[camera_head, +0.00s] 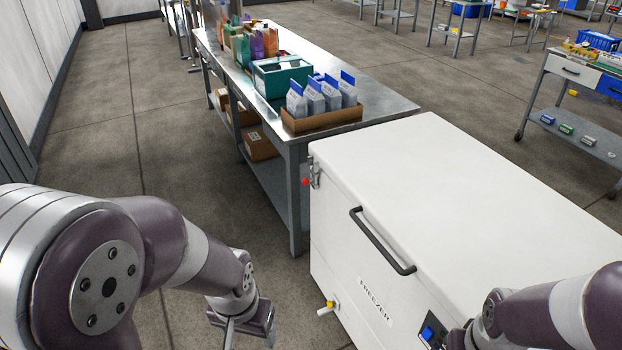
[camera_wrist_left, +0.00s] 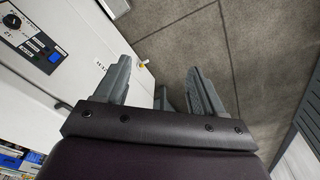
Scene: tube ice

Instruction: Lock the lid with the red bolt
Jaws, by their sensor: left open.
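The red bolt (camera_head: 306,182) shows as a small red knob at the metal latch (camera_head: 315,172), on the far left end of the freezer front. The white lid (camera_head: 430,170) lies shut on the freezer (camera_head: 335,245), with a dark handle (camera_head: 382,240) on its front. My left gripper (camera_head: 232,335) is low in front of the freezer, well below and left of the bolt. In the left wrist view its two fingers (camera_wrist_left: 155,85) are apart with nothing between them. The bolt does not show in that view. My right arm enters at the lower right; its gripper is out of frame.
A metal table (camera_head: 385,105) with a cardboard tray of cartons (camera_head: 320,120) and a teal box (camera_head: 280,77) stands beyond the freezer's latch end. A yellow-handled drain tap (camera_head: 328,307) sticks out low on the freezer front. The floor left of the freezer is clear.

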